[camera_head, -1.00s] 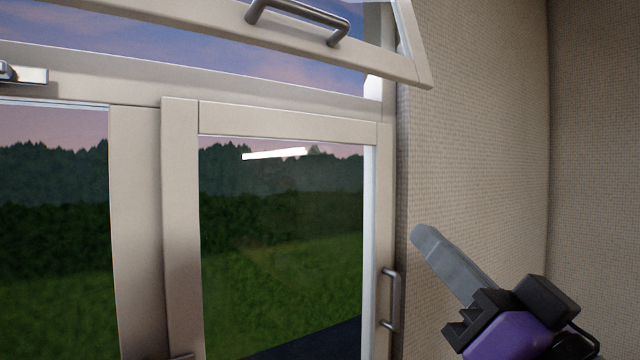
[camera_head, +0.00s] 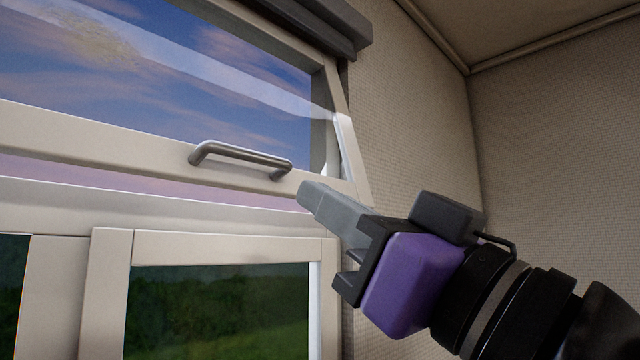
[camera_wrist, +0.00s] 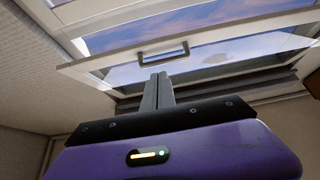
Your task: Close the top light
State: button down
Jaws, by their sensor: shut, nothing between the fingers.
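The top light (camera_head: 110,146) is a pale-framed window sash in the upper part of the head view. It is tilted open, its lower rail standing out from the fixed frame with a gap below. A grey bar handle (camera_head: 240,158) is on its lower rail. My gripper (camera_head: 306,192) is shut and empty, its fingertips just right of and a little below the handle in the picture. In the wrist view the shut fingers (camera_wrist: 160,78) point toward the sash, with the handle (camera_wrist: 163,52) just beyond the tips. I cannot tell whether they touch the sash.
A lower window (camera_head: 222,310) with a pale frame sits beneath the top light. A textured wall (camera_head: 420,110) stands to the right, close to my arm. A dark grey housing (camera_head: 310,22) runs above the top light, and the ceiling (camera_head: 520,25) is at upper right.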

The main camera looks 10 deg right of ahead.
aim_at(245, 180)
jog(key=p+x, duration=0.2)
jog(key=x, duration=0.5)
jog(key=shift+r, duration=0.15)
jog(key=w, duration=0.1)
jog(key=w+a, duration=0.1)
jog(key=w+p, duration=0.1)
jog(key=shift+a+f, duration=0.35)
jog(key=shift+a, duration=0.05)
jog(key=shift+w+a+f, duration=0.2)
jog(key=shift+w+a, duration=0.1)
jog(key=shift+w, duration=0.1)
jog(key=shift+f, duration=0.1)
jog(key=shift+t+y, duration=0.7)
jog(key=shift+t, duration=0.1)
jog(key=w+a+b, duration=0.1)
jog(key=w+a, duration=0.1)
jog(key=w, duration=0.1)
jog(key=w+a+f+b, duration=0.1)
jog(key=w+b, duration=0.1)
jog(key=w, duration=0.1)
jog(key=w+a+f+b, duration=0.1)
jog(key=w+a+b, duration=0.1)
jog(key=w, duration=0.1)
jog(key=shift+w+a+f, duration=0.1)
jog(key=shift+w+a, duration=0.1)
jog(key=shift+a, duration=0.15)
jog(key=shift+s, duration=0.1)
